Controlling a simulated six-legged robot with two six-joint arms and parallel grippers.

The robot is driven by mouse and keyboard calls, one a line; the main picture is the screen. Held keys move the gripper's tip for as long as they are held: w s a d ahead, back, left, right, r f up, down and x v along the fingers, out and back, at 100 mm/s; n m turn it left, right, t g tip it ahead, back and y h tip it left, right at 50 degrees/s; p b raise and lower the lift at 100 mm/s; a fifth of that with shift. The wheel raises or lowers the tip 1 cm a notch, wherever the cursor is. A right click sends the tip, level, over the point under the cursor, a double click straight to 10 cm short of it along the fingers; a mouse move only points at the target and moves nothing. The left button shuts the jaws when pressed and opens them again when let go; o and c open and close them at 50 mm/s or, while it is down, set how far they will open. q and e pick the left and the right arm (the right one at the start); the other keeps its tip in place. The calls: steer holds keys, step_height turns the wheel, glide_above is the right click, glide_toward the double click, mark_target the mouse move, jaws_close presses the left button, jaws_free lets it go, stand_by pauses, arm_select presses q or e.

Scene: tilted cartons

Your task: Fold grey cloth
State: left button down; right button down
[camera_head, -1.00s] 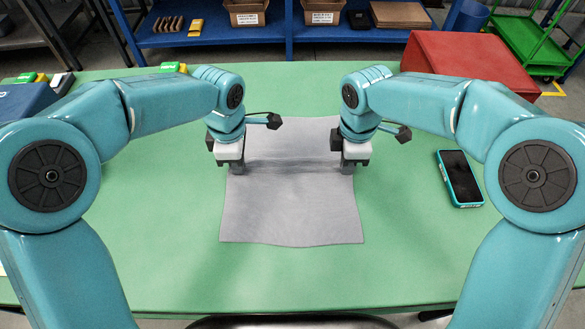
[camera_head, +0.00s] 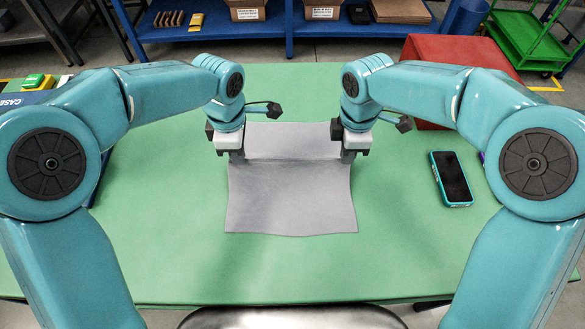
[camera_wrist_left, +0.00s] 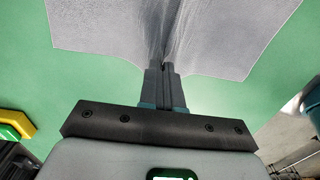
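The grey cloth (camera_head: 291,200) lies on the green table top, with a crease running across it between my two grippers. My left gripper (camera_head: 237,156) is at the cloth's left edge, and my right gripper (camera_head: 347,156) is at its right edge. In the left wrist view, the left fingers (camera_wrist_left: 163,82) are closed together on the edge of the cloth (camera_wrist_left: 110,25), which gathers into folds at the tips. The right fingertips are small and partly hidden in the head view, but the cloth appears pulled up at them.
A teal-cased phone (camera_head: 451,178) lies to the right of the cloth. A red box (camera_head: 450,60) stands at the back right, partly behind my right arm. A blue case (camera_head: 25,97) sits at the far left. The front of the green table (camera_head: 270,270) is clear.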

step_height(320, 180, up, 18)
steer(key=p, duration=1.6)
steer(key=shift+s+a+p, duration=0.15)
steer(key=shift+s+p, duration=0.05)
steer(key=shift+p, duration=0.2)
steer(key=shift+w, duration=0.1)
